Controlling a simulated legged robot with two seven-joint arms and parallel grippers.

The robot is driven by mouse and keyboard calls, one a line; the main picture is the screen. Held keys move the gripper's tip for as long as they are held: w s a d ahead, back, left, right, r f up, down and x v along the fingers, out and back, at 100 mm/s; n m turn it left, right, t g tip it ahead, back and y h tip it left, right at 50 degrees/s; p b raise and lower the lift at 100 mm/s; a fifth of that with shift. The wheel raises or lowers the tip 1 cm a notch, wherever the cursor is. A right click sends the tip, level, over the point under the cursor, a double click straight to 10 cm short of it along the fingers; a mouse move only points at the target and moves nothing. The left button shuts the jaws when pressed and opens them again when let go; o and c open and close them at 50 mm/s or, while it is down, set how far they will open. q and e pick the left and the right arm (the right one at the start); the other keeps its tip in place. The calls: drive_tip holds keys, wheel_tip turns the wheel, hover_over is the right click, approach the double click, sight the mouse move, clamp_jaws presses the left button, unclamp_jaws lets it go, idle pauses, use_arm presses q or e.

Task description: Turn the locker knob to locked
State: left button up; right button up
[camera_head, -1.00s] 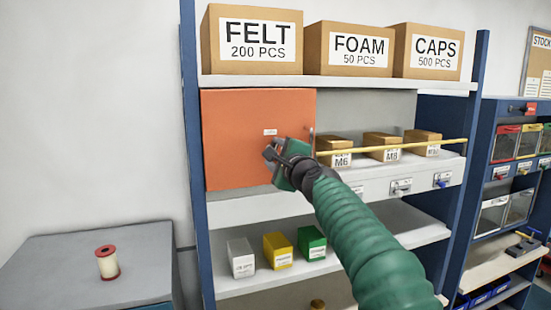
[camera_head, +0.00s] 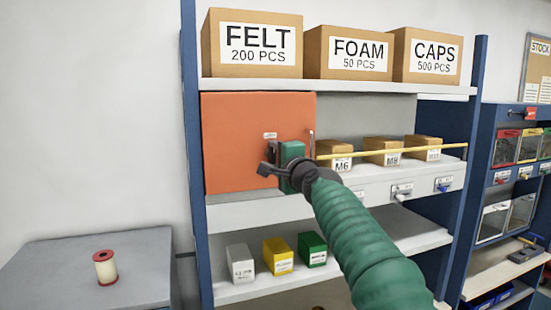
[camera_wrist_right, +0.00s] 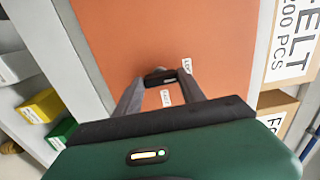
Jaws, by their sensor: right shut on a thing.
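The orange locker door (camera_head: 230,140) stands on the shelf at the middle left, closed as far as I can see. Its knob (camera_wrist_right: 160,76) is a small dark piece on the orange face in the right wrist view. My right gripper (camera_head: 272,158) is at the door's right part and hides the knob in the head view. In the right wrist view the right gripper's fingers (camera_wrist_right: 160,80) are shut on the knob, one on each side. Two small white labels (camera_wrist_right: 166,97) lie near the knob; their text is too small to read surely. My left gripper is not in view.
A yellow rod (camera_head: 400,151) runs across the shelf right of the door, in front of several small cartons (camera_head: 384,150). Large boxes (camera_head: 252,43) stand above. My right arm crosses the lower right. A grey cabinet (camera_head: 60,270) with a spool (camera_head: 105,267) is at left.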

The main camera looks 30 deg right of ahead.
drive_tip(key=o, duration=1.4)
drive_tip(key=shift+w+d+f, duration=0.15)
drive_tip(key=shift+w, duration=0.1)
drive_tip(key=shift+c, duration=0.2)
drive_tip(key=shift+w+d, duration=0.15)
drive_tip(key=shift+s, duration=0.35)
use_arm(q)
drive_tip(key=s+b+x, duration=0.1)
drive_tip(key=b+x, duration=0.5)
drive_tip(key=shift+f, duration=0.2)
use_arm(e)
drive_tip(key=v, duration=1.6)
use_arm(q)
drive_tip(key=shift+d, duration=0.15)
use_arm(e)
drive_tip(key=shift+w+f, duration=0.1)
